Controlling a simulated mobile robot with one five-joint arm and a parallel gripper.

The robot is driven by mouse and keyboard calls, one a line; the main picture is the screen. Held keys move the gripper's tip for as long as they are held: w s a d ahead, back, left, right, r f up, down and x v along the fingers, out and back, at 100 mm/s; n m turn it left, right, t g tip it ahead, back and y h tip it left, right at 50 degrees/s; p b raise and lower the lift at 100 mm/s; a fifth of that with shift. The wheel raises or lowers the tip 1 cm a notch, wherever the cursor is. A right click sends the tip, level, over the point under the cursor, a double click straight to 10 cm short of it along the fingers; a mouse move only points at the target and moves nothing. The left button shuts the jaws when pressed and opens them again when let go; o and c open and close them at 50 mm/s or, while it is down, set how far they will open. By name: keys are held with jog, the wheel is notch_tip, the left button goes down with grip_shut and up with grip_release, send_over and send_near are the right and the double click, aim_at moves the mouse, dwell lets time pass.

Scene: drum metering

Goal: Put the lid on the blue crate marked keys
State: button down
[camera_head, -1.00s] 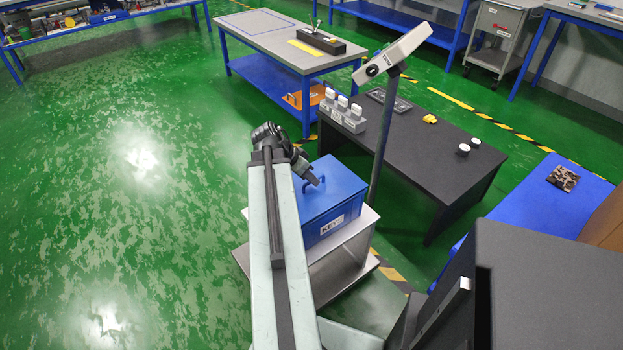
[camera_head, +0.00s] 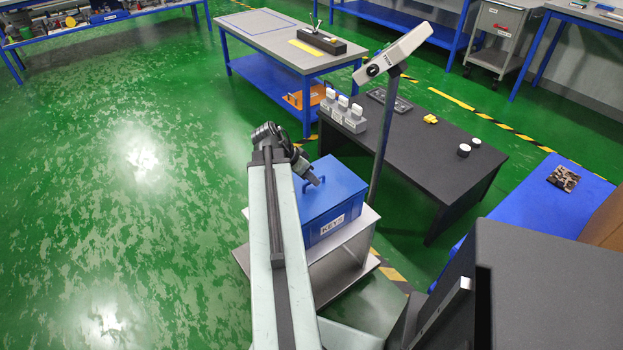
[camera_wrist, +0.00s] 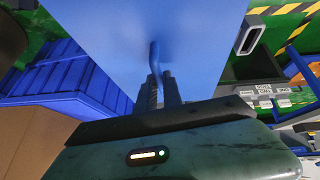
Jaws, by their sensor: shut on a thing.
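The blue crate marked KEYS (camera_head: 322,228) stands on a light grey stand, its label facing the front. A flat blue lid (camera_head: 343,183) lies level over its top, roughly lined up with the rim; I cannot tell whether it rests fully on the rim. My gripper (camera_head: 318,181) is at the lid's left part, shut on its raised handle. In the wrist view the lid (camera_wrist: 200,25) fills the upper middle, and its blue handle (camera_wrist: 154,58) runs down between the fingers. The inside of the crate is hidden.
The grey stand (camera_head: 352,262) has a lower shelf. A post with a tilted grey head (camera_head: 392,55) rises just right of the crate. Beyond it is a black table (camera_head: 420,150) with small white-topped items. Green floor at the left is clear.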

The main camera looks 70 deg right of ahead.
jog(key=shift+f+b, duration=0.55)
dwell(0.7)
jog(key=c, duration=0.9)
grip_release()
notch_tip(320, 180, up, 7)
jog(key=p, duration=0.7)
